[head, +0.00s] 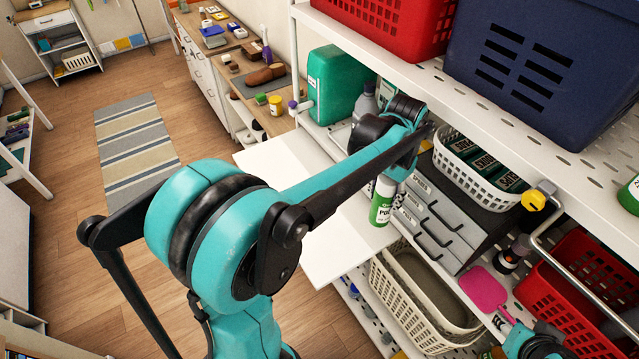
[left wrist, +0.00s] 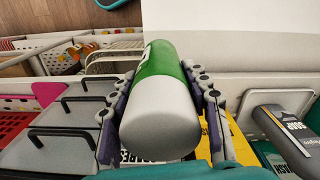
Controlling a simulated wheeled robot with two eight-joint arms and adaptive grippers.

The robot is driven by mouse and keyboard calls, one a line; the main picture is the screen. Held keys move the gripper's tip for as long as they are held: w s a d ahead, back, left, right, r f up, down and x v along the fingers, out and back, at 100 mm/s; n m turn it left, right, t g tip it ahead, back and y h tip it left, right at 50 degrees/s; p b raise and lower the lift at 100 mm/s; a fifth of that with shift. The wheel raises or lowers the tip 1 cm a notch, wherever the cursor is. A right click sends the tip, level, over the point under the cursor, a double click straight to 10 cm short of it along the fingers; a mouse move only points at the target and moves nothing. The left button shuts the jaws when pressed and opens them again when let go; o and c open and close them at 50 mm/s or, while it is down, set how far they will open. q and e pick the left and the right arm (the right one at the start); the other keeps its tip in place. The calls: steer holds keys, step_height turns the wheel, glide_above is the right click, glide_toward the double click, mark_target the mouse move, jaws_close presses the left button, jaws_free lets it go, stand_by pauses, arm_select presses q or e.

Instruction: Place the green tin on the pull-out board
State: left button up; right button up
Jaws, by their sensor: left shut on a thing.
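The green tin (head: 382,202), green with a white end, is held by my left gripper. In the left wrist view the tin (left wrist: 163,90) lies between the two dark fingers of my left gripper (left wrist: 160,84), which is shut on it. The white pull-out board (head: 340,245) extends from the shelving, below and beside the tin in the head view. It also shows in the left wrist view (left wrist: 240,38). My forearm hides part of the board and most of the gripper in the head view. I cannot tell whether the tin touches the board.
Grey drawers (head: 432,215) stand right of the board, under a white basket (head: 470,175). A green canister (head: 335,82) and a grey bottle (head: 364,103) stand behind. A shelf with a red crate (head: 390,22) and a navy crate (head: 535,60) overhangs. The board's visible surface looks clear.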

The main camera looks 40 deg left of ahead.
arm_select(q)
steer(key=s+a+f+p, duration=0.1)
steer(key=s+a+f, duration=0.3)
steer(key=a+f, duration=0.6)
steer(key=shift+a+f, duration=0.15)
steer(key=shift+a, duration=0.1)
arm_select(e)
steer(key=shift+v, duration=0.8)
arm_select(q)
steer(key=shift+s, duration=0.1)
arm_select(e)
steer(key=shift+s+d+f, duration=0.1)
steer(key=shift+s+d, duration=0.05)
steer(key=shift+d, duration=0.05)
arm_select(q)
steer(key=shift+f, duration=0.15)
steer(key=o, duration=1.3)
steer(key=shift+o, duration=0.5)
arm_select(e)
steer(key=shift+f, duration=0.1)
